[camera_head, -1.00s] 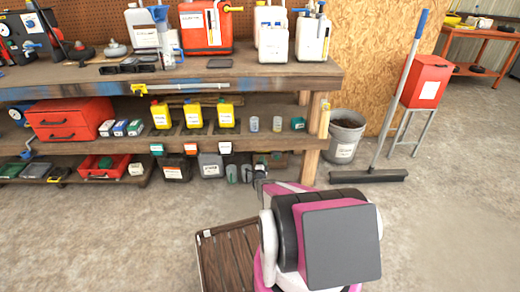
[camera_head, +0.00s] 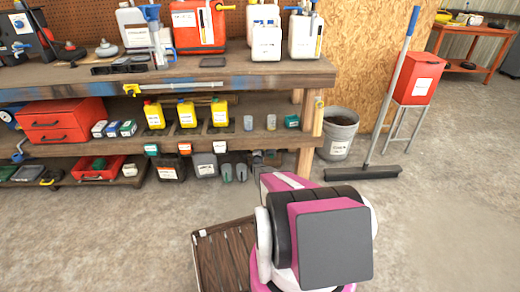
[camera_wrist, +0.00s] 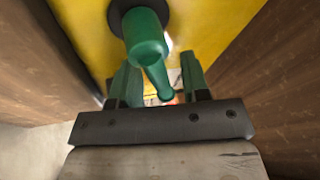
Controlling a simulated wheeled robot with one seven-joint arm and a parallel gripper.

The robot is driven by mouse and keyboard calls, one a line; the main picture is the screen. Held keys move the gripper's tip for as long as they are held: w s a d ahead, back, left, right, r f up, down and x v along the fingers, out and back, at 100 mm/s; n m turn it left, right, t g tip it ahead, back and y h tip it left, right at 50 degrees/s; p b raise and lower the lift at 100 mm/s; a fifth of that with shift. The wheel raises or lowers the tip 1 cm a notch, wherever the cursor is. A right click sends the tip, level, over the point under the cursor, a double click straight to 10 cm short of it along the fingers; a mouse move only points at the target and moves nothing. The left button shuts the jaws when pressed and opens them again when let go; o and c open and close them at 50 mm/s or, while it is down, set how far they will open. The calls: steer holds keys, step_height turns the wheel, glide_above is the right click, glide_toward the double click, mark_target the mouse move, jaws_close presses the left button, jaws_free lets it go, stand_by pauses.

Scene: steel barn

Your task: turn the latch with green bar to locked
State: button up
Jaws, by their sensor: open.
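In the wrist view a green bar (camera_wrist: 147,38) sticks out from a round black mount (camera_wrist: 140,12) on a yellow plate (camera_wrist: 215,25). The bar slants down toward the middle of the picture, its rounded end near my gripper's palm. My gripper (camera_wrist: 161,75) is open, with one green finger on each side of the bar's lower part. I cannot tell whether a finger touches the bar. In the head view my pink, white and black arm hides the gripper, and I cannot make out the latch there.
Brown wooden surfaces (camera_wrist: 45,55) flank the yellow plate closely on both sides in the wrist view. In the head view a workbench (camera_head: 270,76) with loaded shelves stands ahead. A bucket (camera_head: 338,140) and broom (camera_head: 362,173) stand right of it.

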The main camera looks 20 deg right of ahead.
jaws_close()
steer(key=shift+f+m+g+h, duration=0.3)
steer(key=shift+m+g, duration=0.2)
steer(key=shift+m, duration=0.8)
steer(key=shift+f+m+g+h, duration=0.2)
steer(key=shift+f+m+g, duration=0.25)
steer(key=shift+m, duration=0.85)
steer(key=shift+s, duration=0.1)
jaws_free()
steer(key=v, duration=1)
steer(key=shift+s+a, duration=0.15)
steer(key=shift+s, duration=0.15)
